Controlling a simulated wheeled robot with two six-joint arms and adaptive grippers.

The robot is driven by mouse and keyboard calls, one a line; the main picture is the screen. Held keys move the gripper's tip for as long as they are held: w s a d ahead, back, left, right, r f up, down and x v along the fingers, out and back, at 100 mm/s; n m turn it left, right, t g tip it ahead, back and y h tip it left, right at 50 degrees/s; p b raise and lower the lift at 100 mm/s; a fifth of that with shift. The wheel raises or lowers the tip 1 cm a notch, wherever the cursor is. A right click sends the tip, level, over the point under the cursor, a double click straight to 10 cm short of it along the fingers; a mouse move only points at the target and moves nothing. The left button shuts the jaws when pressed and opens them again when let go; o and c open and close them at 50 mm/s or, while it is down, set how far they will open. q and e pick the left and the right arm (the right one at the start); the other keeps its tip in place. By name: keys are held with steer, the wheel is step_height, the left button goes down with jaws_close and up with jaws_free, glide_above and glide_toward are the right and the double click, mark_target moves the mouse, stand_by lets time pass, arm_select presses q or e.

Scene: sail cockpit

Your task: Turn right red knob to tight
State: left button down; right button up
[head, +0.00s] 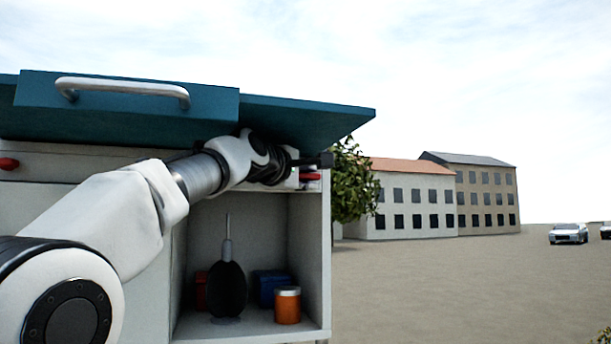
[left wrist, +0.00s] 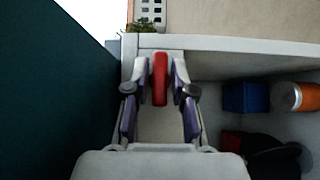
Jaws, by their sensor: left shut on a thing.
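The right red knob (left wrist: 160,80) is a narrow red bar in the left wrist view. It lies between the two fingers of my left gripper (left wrist: 160,70), which is shut on it. In the head view only a small part of this knob (head: 311,177) shows, at the right end of the cabinet front just under the teal lid. My left gripper (head: 318,161) reaches it there from the left, and my arm hides part of the front. A second red knob (head: 8,163) shows at the far left edge. My right gripper is in neither view.
The raised teal lid (head: 310,118) with a metal handle (head: 125,88) is close above my left arm. Below is an open compartment with an orange canister (head: 287,306), a blue box (head: 268,286) and a black pointed object (head: 227,290). Open ground lies to the right.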

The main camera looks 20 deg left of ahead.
arm_select(q)
steer(key=shift+w+d+f, duration=0.1)
steer(key=shift+f, duration=0.2)
steer(key=c, duration=1.2)
jaws_free()
steer(key=shift+o, duration=0.2)
steer(key=shift+d+r, duration=0.25)
steer(key=shift+a, duration=0.2)
